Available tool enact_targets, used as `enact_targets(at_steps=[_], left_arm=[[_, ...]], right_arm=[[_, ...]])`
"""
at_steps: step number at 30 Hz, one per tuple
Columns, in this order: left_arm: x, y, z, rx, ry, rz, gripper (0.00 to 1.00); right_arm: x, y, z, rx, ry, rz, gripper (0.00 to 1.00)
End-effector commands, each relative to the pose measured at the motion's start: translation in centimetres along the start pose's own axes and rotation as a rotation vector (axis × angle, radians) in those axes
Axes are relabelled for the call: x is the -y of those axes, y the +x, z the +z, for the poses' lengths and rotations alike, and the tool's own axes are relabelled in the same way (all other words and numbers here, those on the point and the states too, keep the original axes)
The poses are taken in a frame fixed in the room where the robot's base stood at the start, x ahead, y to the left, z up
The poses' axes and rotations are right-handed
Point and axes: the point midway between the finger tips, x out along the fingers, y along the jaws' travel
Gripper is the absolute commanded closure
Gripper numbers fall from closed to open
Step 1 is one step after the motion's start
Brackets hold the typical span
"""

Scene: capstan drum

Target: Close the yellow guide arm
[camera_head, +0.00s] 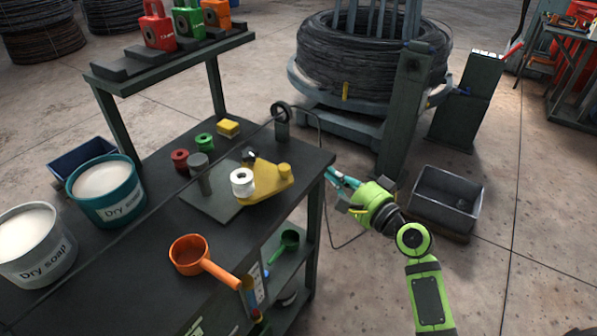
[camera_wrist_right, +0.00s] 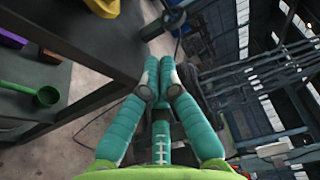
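The yellow guide arm (camera_head: 268,184) lies on a dark plate (camera_head: 215,203) near the right edge of the workbench. It has a rounded yellow knob at its right end, and a white roller (camera_head: 242,184) stands at its left side. A grey post (camera_head: 201,175) stands to the left, apart from it. My right gripper (camera_head: 333,174) is beyond the bench's right edge, to the right of the guide arm and not touching it. In the right wrist view its teal fingers (camera_wrist_right: 158,72) come together at the tips with nothing between them. A yellow piece (camera_wrist_right: 103,6) shows at the top there. My left gripper is out of view.
An orange scoop (camera_head: 190,254), red and green rollers (camera_head: 204,142), a yellow block (camera_head: 228,128) and two soap buckets (camera_head: 106,192) stand on the bench. A wire runs past a guide wheel (camera_head: 281,113). A grey bin (camera_head: 446,198) and the wire coil stand (camera_head: 405,110) are to the right.

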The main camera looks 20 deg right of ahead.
Motion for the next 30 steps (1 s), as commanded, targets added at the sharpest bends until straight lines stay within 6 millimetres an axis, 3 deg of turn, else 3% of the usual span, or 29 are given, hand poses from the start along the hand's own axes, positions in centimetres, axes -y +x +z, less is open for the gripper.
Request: enact_targets(at_steps=[5, 17, 24, 30], left_arm=[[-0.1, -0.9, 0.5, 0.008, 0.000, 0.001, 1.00], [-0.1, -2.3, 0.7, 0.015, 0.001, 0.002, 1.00], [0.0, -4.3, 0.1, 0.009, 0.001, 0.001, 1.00], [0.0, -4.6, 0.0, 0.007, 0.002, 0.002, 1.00]], right_arm=[[0.5, 2.2, 0.0, 0.000, 0.003, -0.004, 1.00], [0.3, 9.9, 0.0, 0.000, 0.002, -0.002, 1.00], [0.3, 8.8, 3.0, 0.000, 0.001, 0.002, 1.00], [0.1, 8.5, 3.8, -0.001, -0.001, 0.001, 1.00]])
